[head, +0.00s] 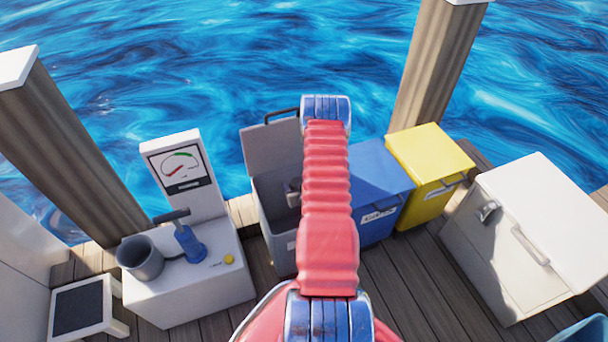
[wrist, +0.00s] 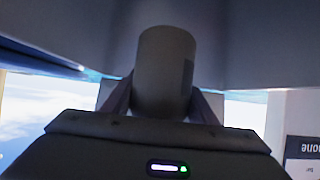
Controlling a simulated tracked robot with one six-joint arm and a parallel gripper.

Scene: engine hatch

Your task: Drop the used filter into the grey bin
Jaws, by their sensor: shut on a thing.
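The grey bin (head: 278,245) stands at the dock edge with its lid (head: 272,147) raised, left of the blue bin. My arm reaches out over it and hides its right part. A small grey piece at my arm's end shows at the bin's mouth, but the filter cannot be made out there. In the wrist view my gripper (wrist: 163,100) is shut on the used filter (wrist: 165,62), a dark grey cylinder, with a finger on each side. A grey surface, likely the bin or its lid, fills the top of that view.
A closed blue bin (head: 376,183) and a closed yellow bin (head: 430,160) stand to the right, then a white cabinet (head: 540,225). On the left a white bench (head: 190,285) holds a grey cup (head: 141,259), a blue hand pump (head: 190,243) and a gauge panel (head: 183,170). Water lies behind.

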